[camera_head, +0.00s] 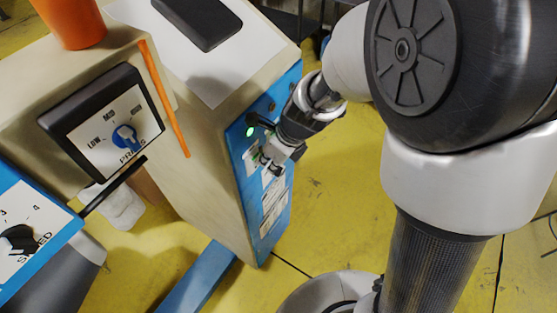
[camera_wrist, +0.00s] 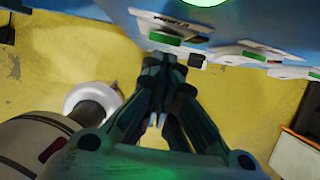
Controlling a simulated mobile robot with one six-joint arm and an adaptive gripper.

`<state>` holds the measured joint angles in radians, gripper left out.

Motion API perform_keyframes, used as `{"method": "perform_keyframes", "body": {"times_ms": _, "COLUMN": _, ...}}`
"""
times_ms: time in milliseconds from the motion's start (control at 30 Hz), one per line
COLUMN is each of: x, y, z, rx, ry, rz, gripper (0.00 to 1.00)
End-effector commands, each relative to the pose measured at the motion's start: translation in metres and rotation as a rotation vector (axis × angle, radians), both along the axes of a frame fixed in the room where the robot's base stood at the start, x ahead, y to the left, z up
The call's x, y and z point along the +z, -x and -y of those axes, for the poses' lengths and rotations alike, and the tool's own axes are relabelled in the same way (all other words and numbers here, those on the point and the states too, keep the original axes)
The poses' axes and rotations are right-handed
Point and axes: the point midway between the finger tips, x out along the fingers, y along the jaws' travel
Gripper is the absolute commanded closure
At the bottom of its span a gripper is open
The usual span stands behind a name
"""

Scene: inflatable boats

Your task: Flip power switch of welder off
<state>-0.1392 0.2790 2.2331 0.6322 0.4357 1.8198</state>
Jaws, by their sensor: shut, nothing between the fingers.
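The welder (camera_head: 215,130) is a tall beige cabinet with a blue front panel, in the middle of the head view. A green light (camera_head: 250,132) glows near the top of that panel, and it also shows large at the top of the wrist view (camera_wrist: 200,2). My gripper (camera_head: 268,163) is shut and empty, with its tips close to the panel just below the light. In the wrist view the closed fingers (camera_wrist: 165,62) point at the panel's lower edge, by a green-topped part (camera_wrist: 165,38). I cannot tell whether they touch it. The power switch cannot be made out clearly.
A control box with a LOW-MED-HIGH dial (camera_head: 124,137) and a blue box with a black knob (camera_head: 18,240) stand at the left. Yellow floor (camera_head: 330,200) is open right of the welder.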

Motion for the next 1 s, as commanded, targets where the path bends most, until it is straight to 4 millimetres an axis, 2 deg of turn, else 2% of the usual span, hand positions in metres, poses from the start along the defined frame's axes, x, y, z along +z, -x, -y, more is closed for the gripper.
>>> {"method": "perform_keyframes", "body": {"times_ms": 400, "x": 0.0012, "y": -0.0015, "z": -0.0023, "rx": -0.001, "ry": 0.0, "rz": -0.002, "gripper": 1.0}}
{"method": "perform_keyframes", "body": {"times_ms": 600, "x": 0.0073, "y": -0.0076, "z": -0.0099, "rx": -0.001, "ry": -0.001, "rz": -0.001, "gripper": 1.0}}
{"method": "perform_keyframes", "body": {"times_ms": 833, "x": 0.0047, "y": -0.0074, "z": -0.0093, "rx": -0.001, "ry": -0.001, "rz": 0.0, "gripper": 1.0}}
{"method": "perform_keyframes", "body": {"times_ms": 1000, "x": 0.01, "y": -0.0073, "z": -0.0093, "rx": -0.001, "ry": 0.0, "rz": 0.0, "gripper": 1.0}}
